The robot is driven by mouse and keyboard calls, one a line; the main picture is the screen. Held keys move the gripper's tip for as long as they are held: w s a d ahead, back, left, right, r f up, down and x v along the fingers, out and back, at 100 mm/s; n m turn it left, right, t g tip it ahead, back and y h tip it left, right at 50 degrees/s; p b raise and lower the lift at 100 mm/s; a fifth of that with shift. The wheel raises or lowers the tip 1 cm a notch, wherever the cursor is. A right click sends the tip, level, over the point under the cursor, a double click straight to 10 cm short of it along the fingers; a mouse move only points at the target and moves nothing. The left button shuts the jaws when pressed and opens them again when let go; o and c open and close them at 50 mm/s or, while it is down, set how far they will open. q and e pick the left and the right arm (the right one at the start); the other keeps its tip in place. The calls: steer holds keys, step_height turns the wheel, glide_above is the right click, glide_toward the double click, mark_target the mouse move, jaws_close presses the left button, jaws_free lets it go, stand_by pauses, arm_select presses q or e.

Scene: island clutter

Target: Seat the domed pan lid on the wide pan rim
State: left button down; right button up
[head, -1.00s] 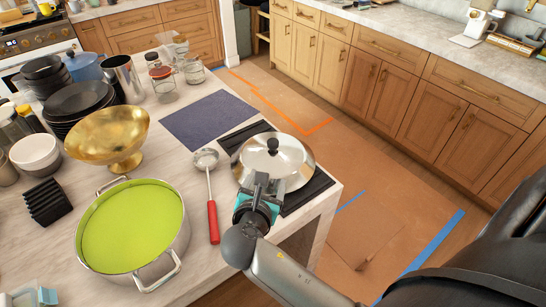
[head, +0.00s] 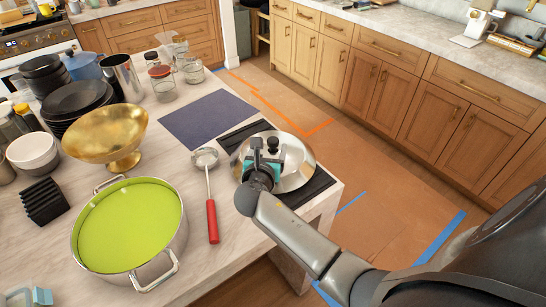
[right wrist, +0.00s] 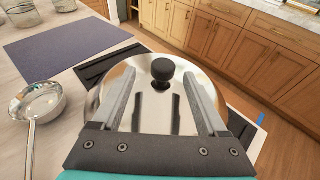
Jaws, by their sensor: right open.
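The domed pan lid (head: 296,168), shiny steel with a black knob (head: 273,145), lies knob up on a dark cloth at the island's right edge. The wide pan (head: 172,247), steel with a lime-green inside and two loop handles, stands at the front left, uncovered. My right gripper (head: 267,160) is open above the lid, covering part of it. In the right wrist view, the lid (right wrist: 150,106) lies under the parted fingers (right wrist: 160,82), and the knob (right wrist: 163,72) shows between their tips, not visibly gripped. My left gripper is not in view.
A ladle (head: 211,215) with a red handle lies between pan and lid. A gold footed bowl (head: 105,135) stands behind the pan, near a black rack (head: 43,202). Jars (head: 162,84) stand farther back. A dark blue mat (head: 205,119) lies flat and bare.

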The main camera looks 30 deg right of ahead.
mark_target(272, 145)
steer(key=x, duration=0.4)
steer(key=shift+d+b, duration=0.2)
steer(key=shift+b, duration=0.15)
jaws_close()
stand_by(1.1)
